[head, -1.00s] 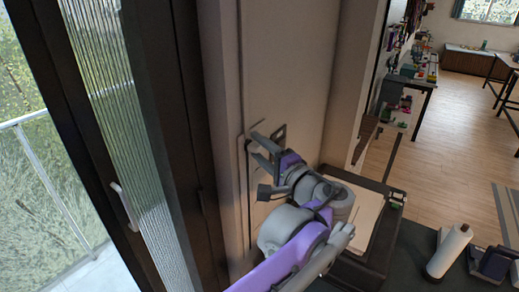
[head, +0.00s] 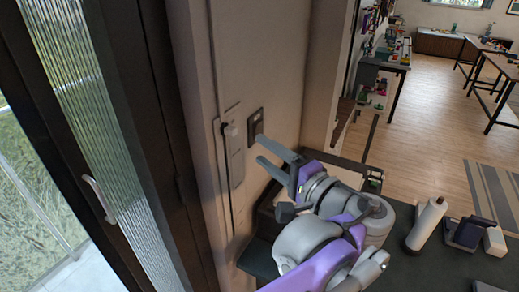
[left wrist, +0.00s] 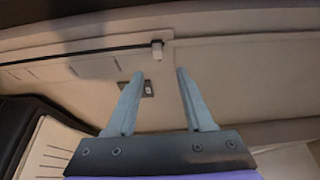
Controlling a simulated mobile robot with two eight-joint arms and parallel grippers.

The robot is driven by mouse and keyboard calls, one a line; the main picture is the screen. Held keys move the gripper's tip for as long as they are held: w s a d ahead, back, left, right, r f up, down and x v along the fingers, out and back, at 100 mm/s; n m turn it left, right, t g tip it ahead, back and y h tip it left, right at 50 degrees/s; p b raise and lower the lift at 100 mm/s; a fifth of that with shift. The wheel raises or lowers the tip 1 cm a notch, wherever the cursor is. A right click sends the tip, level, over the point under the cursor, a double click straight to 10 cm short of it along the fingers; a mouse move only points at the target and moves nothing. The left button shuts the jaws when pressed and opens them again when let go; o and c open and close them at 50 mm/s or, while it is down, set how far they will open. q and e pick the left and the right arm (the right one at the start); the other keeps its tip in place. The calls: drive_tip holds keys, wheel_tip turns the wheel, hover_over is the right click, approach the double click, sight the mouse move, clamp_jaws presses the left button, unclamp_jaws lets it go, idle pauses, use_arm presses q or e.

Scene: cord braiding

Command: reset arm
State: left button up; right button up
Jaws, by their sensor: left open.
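My left gripper (head: 264,150) is open and empty in the head view. It points left toward the pale wall, a little below a dark wall plate (head: 255,123). In the left wrist view its two grey fingers (left wrist: 160,73) stand apart with nothing between them. The wall plate also shows in the left wrist view (left wrist: 148,89), partly behind the left finger. I cannot tell the exact gap to the wall. My right gripper is not in view.
A pale panel (head: 232,160) with a thin dark line is on the wall left of the gripper. A glass door (head: 120,110) stands at left. Open wooden floor (head: 430,120) lies beyond.

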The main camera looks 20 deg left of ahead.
use_arm(q)
drive_tip(key=shift+a, duration=0.1)
idle(0.3)
drive_tip(key=s+a+f+g+h, duration=0.1)
drive_tip(key=s+a+f+h, duration=0.15)
drive_tip(key=f, duration=0.45)
drive_tip(key=s+a+f+g+h, duration=0.1)
drive_tip(key=s+f+h, duration=0.15)
drive_tip(key=f, duration=0.35)
drive_tip(key=s+a+f+g+h, duration=0.1)
drive_tip(key=s+a+f+h, duration=0.15)
drive_tip(key=f, duration=0.45)
drive_tip(key=s+d+f+n+h, duration=0.2)
drive_tip(key=d+f+h, duration=0.1)
drive_tip(key=f, duration=0.3)
drive_tip(key=s+d+f+n+h, duration=0.3)
drive_tip(key=f+h, duration=0.2)
drive_tip(key=f, duration=0.1)
drive_tip(key=shift+s+d+f+t, duration=0.25)
drive_tip(key=shift+d+f+t, duration=0.15)
drive_tip(key=shift+h, duration=0.25)
drive_tip(key=shift+a, duration=0.1)
